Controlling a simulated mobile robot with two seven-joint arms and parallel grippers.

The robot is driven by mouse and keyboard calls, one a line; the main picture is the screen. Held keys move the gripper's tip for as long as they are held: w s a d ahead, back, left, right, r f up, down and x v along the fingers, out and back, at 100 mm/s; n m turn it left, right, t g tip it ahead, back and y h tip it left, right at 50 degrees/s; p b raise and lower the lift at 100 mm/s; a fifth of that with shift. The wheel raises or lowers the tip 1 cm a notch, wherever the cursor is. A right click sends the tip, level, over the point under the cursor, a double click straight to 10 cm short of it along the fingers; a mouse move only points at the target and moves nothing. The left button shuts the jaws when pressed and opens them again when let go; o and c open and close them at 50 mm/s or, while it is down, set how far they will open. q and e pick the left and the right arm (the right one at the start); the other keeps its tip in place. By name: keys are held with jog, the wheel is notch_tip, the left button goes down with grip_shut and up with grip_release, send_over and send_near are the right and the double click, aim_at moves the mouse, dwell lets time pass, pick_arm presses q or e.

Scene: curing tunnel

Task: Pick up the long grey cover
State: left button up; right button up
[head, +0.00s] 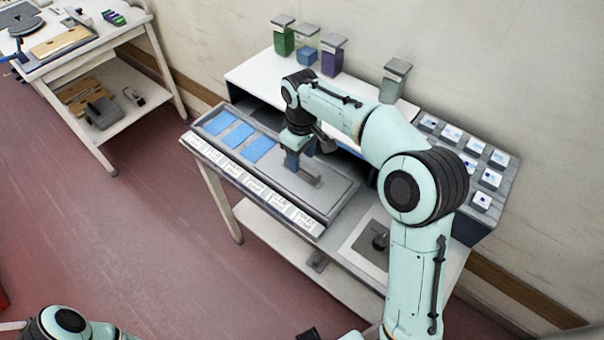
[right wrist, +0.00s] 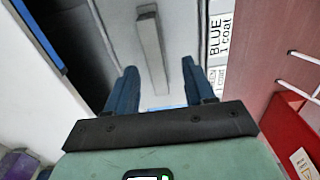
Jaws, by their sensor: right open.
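The long grey cover (head: 323,197) lies flat over the right part of a long tray (head: 186,141), with a raised bar handle on its top. In the right wrist view the cover (right wrist: 118,28) is the pale grey surface ahead, and its handle (right wrist: 152,52) runs lengthwise between the fingers. My right gripper (head: 296,160) is above the cover, close to the handle. In the right wrist view the blue fingers of my right gripper (right wrist: 160,88) stand apart, one on each side of the handle's line. Whether they touch it I cannot tell. My left gripper is outside the view.
Blue panels (head: 237,136) show in the tray's left part, with white labels along its front edge. Lidded containers (head: 332,58) stand on the shelf behind. Several small labelled blocks (head: 452,133) sit at right. A second workbench (head: 75,60) is at far left, with open floor between.

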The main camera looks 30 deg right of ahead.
aim_at(303, 165)
jog(key=f, duration=0.4)
jog(key=shift+d+f, duration=0.3)
jog(key=shift+f, duration=0.05)
jog(key=shift+w, duration=0.1)
grip_shut()
jog(key=shift+r, duration=0.1)
